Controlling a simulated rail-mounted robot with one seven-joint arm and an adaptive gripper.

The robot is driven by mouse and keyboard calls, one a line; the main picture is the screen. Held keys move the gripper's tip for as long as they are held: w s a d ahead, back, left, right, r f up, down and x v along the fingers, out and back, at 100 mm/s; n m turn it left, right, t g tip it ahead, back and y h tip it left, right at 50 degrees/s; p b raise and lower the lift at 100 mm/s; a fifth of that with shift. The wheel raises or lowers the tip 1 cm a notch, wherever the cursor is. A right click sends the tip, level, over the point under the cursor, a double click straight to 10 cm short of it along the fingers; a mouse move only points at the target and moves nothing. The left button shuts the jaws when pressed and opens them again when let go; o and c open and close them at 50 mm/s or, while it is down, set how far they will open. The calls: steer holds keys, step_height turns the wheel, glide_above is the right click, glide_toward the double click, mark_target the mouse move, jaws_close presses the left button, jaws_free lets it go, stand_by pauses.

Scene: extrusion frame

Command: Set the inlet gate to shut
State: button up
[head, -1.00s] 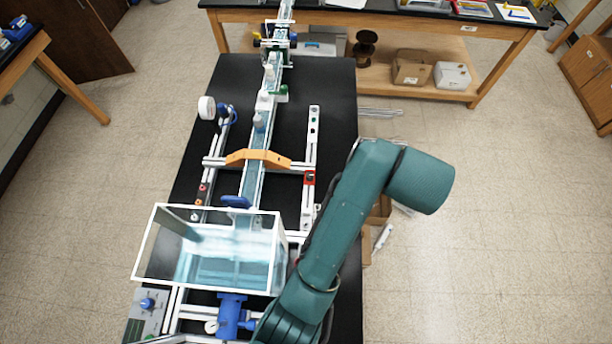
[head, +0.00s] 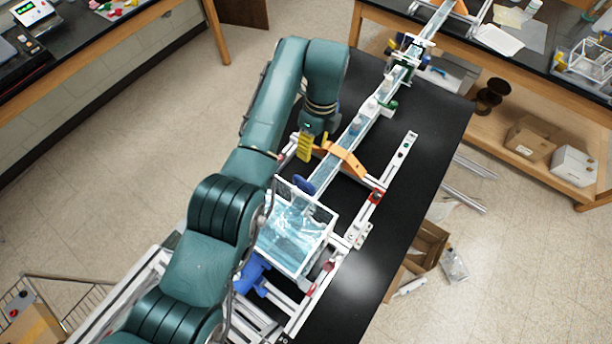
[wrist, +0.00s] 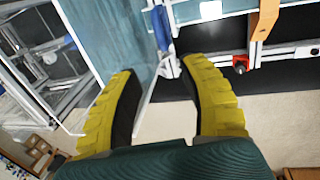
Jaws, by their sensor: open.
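A blue handle (head: 304,186), which looks like the inlet gate's, sits where the clear water tank (head: 330,217) meets the long flume channel (head: 331,163). In the wrist view the blue handle (wrist: 162,28) lies just beyond and between my fingertips, at the tank's wall. My gripper (head: 305,147) has yellow fingers and hangs down to the left of the channel, above and behind the handle in the head view. In the wrist view my gripper (wrist: 159,68) is open, with nothing clearly between its fingers. I cannot tell whether the gate is raised or lowered.
An orange bridge piece (head: 345,160) crosses the channel close to my gripper. A white rail with a red clamp (head: 375,196) runs along the channel's right side. A blue pump (head: 252,273) stands by the tank. The black tabletop (head: 425,150) is clear at right.

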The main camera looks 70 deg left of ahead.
mark_target(305, 181)
steer(key=f, duration=0.4)
steer(key=s+d+f, duration=0.1)
steer(key=f, duration=0.4)
steer(key=s+f, duration=0.1)
steer(key=f, duration=0.4)
steer(key=shift+s+d, duration=0.2)
steer(key=shift+d, duration=0.1)
